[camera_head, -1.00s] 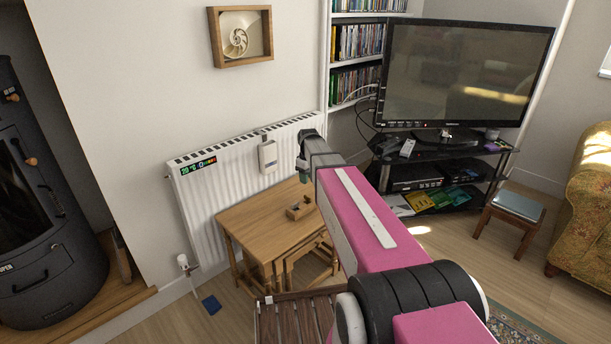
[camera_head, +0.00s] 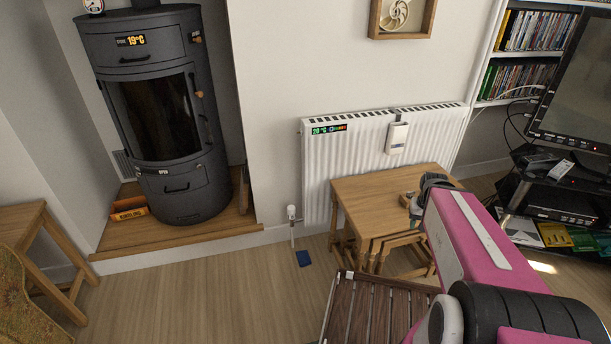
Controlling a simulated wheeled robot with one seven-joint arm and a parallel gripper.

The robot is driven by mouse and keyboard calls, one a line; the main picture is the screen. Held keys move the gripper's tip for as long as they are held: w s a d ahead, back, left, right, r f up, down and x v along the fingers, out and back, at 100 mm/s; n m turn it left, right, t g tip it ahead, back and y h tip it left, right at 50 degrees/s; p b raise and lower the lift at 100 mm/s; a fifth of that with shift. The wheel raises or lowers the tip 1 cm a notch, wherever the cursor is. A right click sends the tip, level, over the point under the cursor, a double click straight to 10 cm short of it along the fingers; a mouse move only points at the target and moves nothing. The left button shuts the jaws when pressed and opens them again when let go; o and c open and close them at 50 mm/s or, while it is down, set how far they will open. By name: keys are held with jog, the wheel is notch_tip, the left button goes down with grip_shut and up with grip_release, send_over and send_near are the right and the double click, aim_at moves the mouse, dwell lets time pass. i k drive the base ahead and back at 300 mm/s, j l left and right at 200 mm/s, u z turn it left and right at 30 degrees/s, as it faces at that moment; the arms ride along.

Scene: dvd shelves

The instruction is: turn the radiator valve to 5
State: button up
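The white radiator (camera_head: 350,150) hangs on the wall in the middle of the head view. Its small white valve (camera_head: 291,212) stands on a pipe at the radiator's lower left, near the floor. The number it is set to is too small to read. My gripper (camera_head: 413,208) is at the end of my pink arm, to the right of the valve and well apart from it, in front of the wooden tables. It is small and partly hidden by my arm, so I cannot tell whether it is open.
Nested wooden tables (camera_head: 372,190) stand before the radiator, with a slatted wooden piece (camera_head: 365,310) in front. A blue object (camera_head: 304,258) lies on the floor below the valve. A dark stove (camera_head: 160,120) stands on a hearth (camera_head: 180,240) at left. Floor left of the slatted piece is clear.

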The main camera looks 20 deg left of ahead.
aim_at(291, 209)
jog(key=u, duration=1.2)
